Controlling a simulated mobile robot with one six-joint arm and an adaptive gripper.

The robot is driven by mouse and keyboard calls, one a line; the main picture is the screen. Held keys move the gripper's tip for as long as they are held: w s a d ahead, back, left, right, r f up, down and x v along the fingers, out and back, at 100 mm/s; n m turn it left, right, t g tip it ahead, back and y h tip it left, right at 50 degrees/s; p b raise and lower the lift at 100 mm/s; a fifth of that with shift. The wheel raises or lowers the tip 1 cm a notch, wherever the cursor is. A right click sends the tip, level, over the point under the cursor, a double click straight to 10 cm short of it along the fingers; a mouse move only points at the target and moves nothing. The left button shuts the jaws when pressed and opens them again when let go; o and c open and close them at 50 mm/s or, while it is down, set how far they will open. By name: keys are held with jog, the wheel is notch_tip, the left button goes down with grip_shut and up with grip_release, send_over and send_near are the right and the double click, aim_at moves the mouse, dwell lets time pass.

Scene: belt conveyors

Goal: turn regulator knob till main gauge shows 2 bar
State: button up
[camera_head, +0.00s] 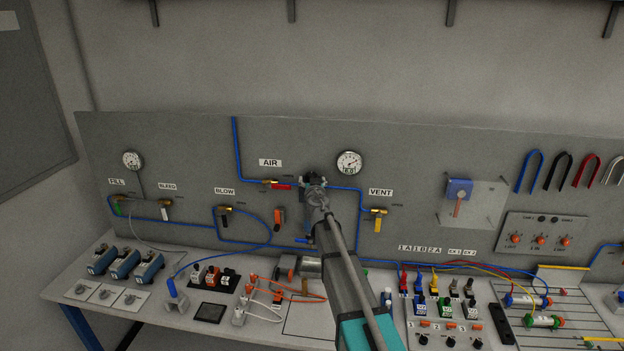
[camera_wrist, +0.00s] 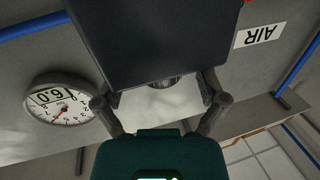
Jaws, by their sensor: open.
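My gripper (camera_head: 316,184) is in front of the panel at the regulator's place, between the AIR label and the main gauge (camera_head: 349,162). In the head view my arm and gripper hide the knob. In the wrist view the open fingers (camera_wrist: 160,108) stand apart, with a dark block above and a teal housing below. I cannot make out the knob or any contact. The main gauge, a round white dial, also shows at the left of the wrist view (camera_wrist: 61,104), turned over. Its digits look like 0.9 or 6.0; I cannot tell which.
A blue air line (camera_head: 235,150) crosses the panel (camera_head: 430,165). Red-handled AIR valve (camera_head: 278,185) is left of my gripper and yellow VENT valve (camera_head: 378,213) is right. A second gauge (camera_head: 132,160) is far left. The bench below is crowded with fittings and hoses.

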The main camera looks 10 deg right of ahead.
jog(key=s, duration=1)
jog(key=shift+a, duration=0.35)
